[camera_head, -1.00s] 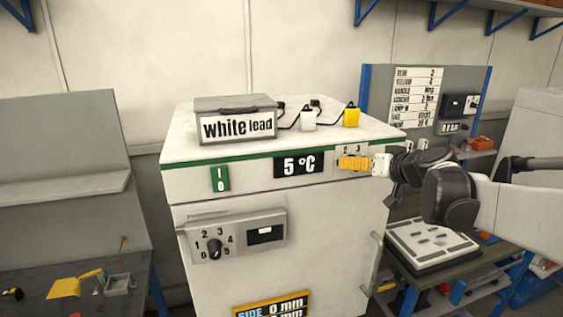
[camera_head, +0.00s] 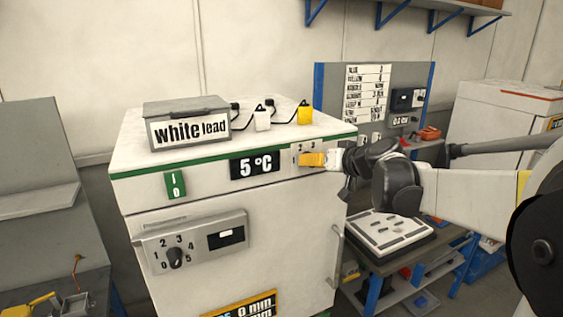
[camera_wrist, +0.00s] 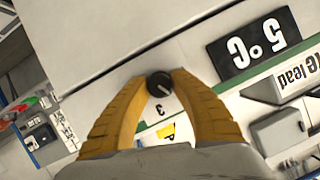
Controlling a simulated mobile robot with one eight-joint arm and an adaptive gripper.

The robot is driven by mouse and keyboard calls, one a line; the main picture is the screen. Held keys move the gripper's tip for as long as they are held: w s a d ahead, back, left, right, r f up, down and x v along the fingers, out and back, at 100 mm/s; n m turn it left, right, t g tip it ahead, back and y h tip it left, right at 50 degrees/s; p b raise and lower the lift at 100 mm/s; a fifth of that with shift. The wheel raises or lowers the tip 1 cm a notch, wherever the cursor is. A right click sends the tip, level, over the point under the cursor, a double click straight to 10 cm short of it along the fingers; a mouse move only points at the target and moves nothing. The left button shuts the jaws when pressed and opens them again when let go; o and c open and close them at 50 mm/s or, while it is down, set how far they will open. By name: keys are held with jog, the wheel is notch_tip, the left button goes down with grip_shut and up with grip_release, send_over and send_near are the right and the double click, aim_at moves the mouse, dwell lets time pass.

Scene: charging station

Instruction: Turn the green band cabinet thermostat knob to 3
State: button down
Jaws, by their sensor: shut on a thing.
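The white cabinet (camera_head: 230,290) with a green band along its top edge stands in the middle of the head view. Its thermostat knob (camera_wrist: 160,84) is small, round and black, on the front face right of the "5 °C" display (camera_head: 255,166). My gripper (camera_head: 306,159) has yellow fingers and reaches it from the right. In the wrist view the fingertips close on the knob from both sides. A printed "3" sits beside the knob between the fingers. A pale mark shows on the knob, but its exact setting is unclear. In the head view the fingers hide the knob.
A lower panel (camera_head: 208,238) carries another black knob (camera_head: 175,257) with a 0 to 5 scale. A green I/O switch (camera_head: 175,185) is left of the display. A "white lead" box (camera_head: 160,109) and white and yellow plugs (camera_head: 305,114) sit on top. A workbench stands right.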

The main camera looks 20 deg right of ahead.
jog(key=m+y+b, duration=0.2)
jog(key=m, duration=0.1)
jog(key=shift+f+m, duration=0.15)
jog(key=shift+m, duration=0.15)
jog(key=m+t+y+b, duration=0.1)
jog(key=m, duration=0.1)
jog(key=m+y+b, duration=0.1)
jog(key=m, duration=0.1)
jog(key=shift+m+t+y+b, duration=0.3)
jog(key=shift+t, duration=0.1)
dwell(0.3)
jog(key=c, duration=1.1)
grip_release()
jog(key=shift+w, duration=0.1)
jog(key=v, duration=1.2)
